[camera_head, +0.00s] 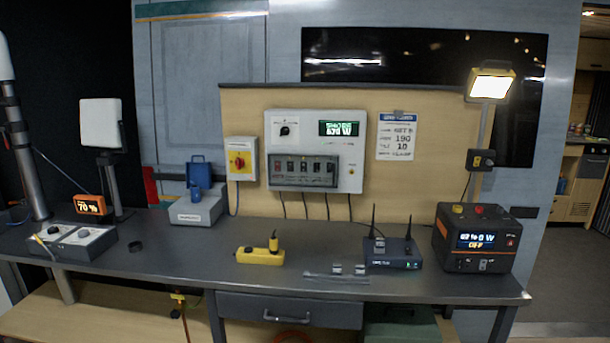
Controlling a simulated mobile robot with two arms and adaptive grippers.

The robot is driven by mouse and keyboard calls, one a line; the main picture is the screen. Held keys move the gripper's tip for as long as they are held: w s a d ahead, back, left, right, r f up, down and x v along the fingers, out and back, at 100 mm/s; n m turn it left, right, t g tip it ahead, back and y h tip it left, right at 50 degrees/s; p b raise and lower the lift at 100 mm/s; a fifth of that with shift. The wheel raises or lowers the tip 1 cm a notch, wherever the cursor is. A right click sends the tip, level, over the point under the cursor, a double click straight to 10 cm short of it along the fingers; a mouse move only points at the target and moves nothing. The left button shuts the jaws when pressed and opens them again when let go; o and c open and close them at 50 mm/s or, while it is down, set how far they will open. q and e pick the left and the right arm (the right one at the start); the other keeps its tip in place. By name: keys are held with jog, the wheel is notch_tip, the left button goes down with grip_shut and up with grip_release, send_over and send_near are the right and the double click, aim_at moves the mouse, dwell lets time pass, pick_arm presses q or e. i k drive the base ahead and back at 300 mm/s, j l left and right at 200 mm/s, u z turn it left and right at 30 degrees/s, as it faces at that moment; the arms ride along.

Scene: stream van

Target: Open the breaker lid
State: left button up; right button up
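The breaker panel (352,170) is a light grey box on the wooden backboard behind the bench. It has a dial at its upper left and a lit green display at its upper right. A dark, see-through breaker lid (303,183) sits over the row of several breaker switches in the panel's lower half. The lid appears closed, with the switches showing through it. Neither of my grippers is in view.
On the dark bench (200,262) stand a grey-blue box (198,210), a yellow power strip (260,256), a router (393,252) with two antennas and a black power station (473,238). A red-yellow rotary switch (240,160) is left of the panel. Bench space below the panel is partly clear.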

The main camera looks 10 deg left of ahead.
aim_at(334, 164)
jog(key=i+l, duration=0.2)
jog(key=l, duration=0.15)
jog(key=i+l, duration=0.2)
jog(key=l, duration=0.15)
jog(key=i+l, duration=0.2)
jog(key=l, duration=0.2)
jog(key=i+l+u, duration=0.1)
jog(key=i+l, duration=0.3)
jog(key=l, duration=0.3)
